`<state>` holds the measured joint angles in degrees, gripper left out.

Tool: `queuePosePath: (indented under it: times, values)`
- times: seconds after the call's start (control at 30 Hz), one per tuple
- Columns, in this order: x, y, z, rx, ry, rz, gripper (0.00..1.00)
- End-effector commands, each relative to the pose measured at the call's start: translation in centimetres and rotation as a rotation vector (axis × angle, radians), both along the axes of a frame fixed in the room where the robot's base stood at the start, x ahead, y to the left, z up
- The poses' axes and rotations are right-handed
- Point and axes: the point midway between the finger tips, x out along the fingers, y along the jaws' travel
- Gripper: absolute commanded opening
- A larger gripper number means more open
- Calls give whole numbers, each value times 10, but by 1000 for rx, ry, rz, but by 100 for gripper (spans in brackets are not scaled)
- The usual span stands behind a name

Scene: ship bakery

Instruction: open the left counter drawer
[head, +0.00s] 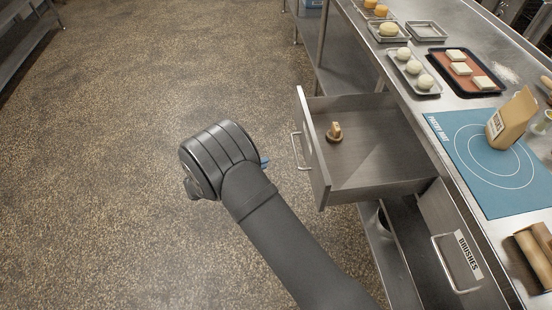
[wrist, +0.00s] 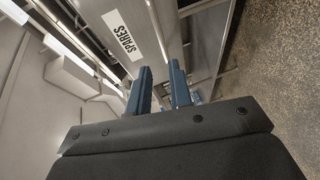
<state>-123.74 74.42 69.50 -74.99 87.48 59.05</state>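The left counter drawer (head: 318,165) stands pulled well out from the counter, and its inside is visible in the head view. Its bar handle (head: 296,151) is on the front face. A small tan and brown object (head: 334,133) sits inside the drawer. In the wrist view the drawer front (wrist: 105,12) carries a label reading SPARES. My gripper (wrist: 160,88) is open, with its two blue fingers apart and nothing seen held between them. In the head view my gripper (head: 264,162) is mostly hidden behind my wrist, left of the handle and apart from it.
A closed drawer labelled BRUSHES (head: 436,222) is to the right. The counter holds a blue pastry mat (head: 462,180), a paper bag (head: 512,117), a rolling pin (head: 535,258) and trays of dough (head: 412,76). The speckled floor (head: 110,190) left of the drawer is clear.

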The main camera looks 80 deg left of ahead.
Motion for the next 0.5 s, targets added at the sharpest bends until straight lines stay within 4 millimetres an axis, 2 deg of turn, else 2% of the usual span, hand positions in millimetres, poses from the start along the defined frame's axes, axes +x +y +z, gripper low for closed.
queuePosePath:
  times: [0.1, 0.2, 0.5]
  values:
    - [-17, -6, 3, 1, 0, 2, 19]
    - [-24, -10, 5, 1, 0, 0, 19]
    - [-28, -12, 6, 1, 0, 0, 19]
